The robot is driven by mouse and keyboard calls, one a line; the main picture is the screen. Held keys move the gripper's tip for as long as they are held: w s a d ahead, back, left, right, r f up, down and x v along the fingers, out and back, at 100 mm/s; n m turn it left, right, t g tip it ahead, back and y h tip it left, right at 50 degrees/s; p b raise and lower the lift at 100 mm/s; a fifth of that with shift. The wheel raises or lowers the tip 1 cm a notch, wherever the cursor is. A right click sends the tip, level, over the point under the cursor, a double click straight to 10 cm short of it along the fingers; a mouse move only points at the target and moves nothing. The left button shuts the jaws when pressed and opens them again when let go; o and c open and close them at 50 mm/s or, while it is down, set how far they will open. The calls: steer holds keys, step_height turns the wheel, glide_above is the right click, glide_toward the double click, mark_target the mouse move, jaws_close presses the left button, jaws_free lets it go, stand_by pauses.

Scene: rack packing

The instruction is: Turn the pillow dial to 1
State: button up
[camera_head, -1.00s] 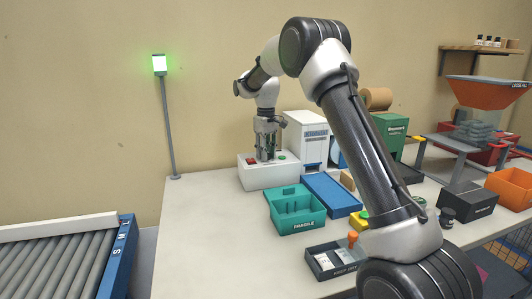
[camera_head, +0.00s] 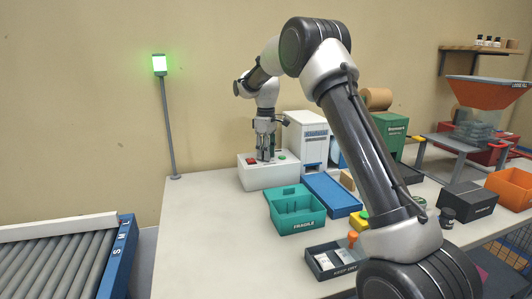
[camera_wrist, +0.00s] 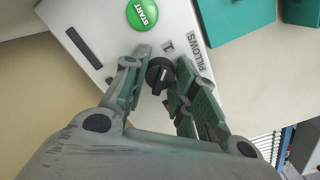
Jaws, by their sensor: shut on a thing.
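The pillow dial (camera_wrist: 160,75) is a small black round knob with a raised grip bar, on the white control box marked PILLOWS (camera_wrist: 95,25). My gripper (camera_wrist: 158,82) reaches down over the dial and is shut on it, one finger on either side. A small printed mark sits beside the dial, but I cannot read which number the dial points at. The green START button (camera_wrist: 142,14) is above the dial in the wrist view. In the head view my gripper (camera_head: 265,157) stands on top of the white box (camera_head: 270,178) and hides the dial.
A white cabinet (camera_head: 307,140) stands just right of the box. A teal FRAGILE tray (camera_head: 297,219) and a blue panel (camera_head: 331,195) lie in front. The table (camera_head: 205,235) is clear at left. A lamp post (camera_head: 168,120) shines green behind it.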

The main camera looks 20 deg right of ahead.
steer(key=shift+r, duration=0.1)
steer(key=o, duration=0.8)
step_height(320, 180, up, 12)
